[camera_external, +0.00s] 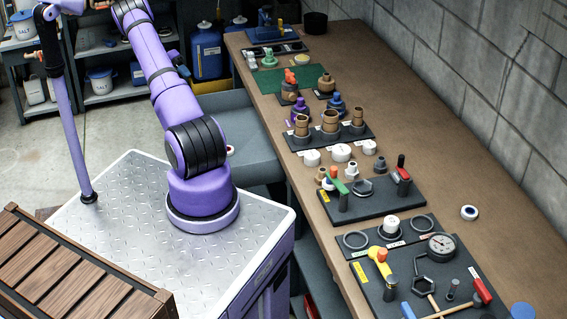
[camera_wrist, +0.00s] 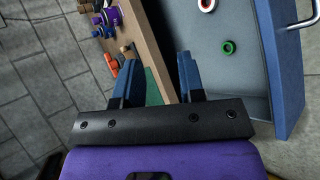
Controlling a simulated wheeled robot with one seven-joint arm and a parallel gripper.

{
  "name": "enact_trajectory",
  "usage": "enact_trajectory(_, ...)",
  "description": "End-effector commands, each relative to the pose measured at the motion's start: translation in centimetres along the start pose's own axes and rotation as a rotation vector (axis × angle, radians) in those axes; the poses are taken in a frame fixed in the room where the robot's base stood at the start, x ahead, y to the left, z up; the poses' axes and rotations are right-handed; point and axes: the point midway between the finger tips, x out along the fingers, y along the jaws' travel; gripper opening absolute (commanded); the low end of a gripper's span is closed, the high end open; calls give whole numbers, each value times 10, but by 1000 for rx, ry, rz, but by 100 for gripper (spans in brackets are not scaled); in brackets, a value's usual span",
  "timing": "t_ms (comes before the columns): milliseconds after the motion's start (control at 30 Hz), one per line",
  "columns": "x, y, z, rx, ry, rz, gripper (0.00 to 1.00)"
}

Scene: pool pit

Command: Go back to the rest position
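My gripper (camera_wrist: 157,75) shows in the wrist view with its two blue fingers apart and nothing between them.
The bench holds a green mat (camera_external: 278,78), a black tray with brown cylinders (camera_external: 330,121), and a black board with a gauge (camera_external: 441,244). A slatted wooden box (camera_external: 70,270) is at lower left. A shelf unit (camera_external: 108,95) stands behind. The wrist view shows a green ring (camera_wrist: 228,47).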

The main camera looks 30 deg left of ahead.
Motion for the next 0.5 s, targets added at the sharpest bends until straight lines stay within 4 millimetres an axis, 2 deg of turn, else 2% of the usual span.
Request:
enact_trajectory(33, -1, 25, -1, 6, -13, -43, 36)
enact_trajectory(100, 0, 54, 0, 7, -26, -97, 36)
enact_trajectory(267, 3, 118, 6, 15, -44, -222, 36)
enact_trajectory(500, 15, 209, 29, 34, -42, -398, 36)
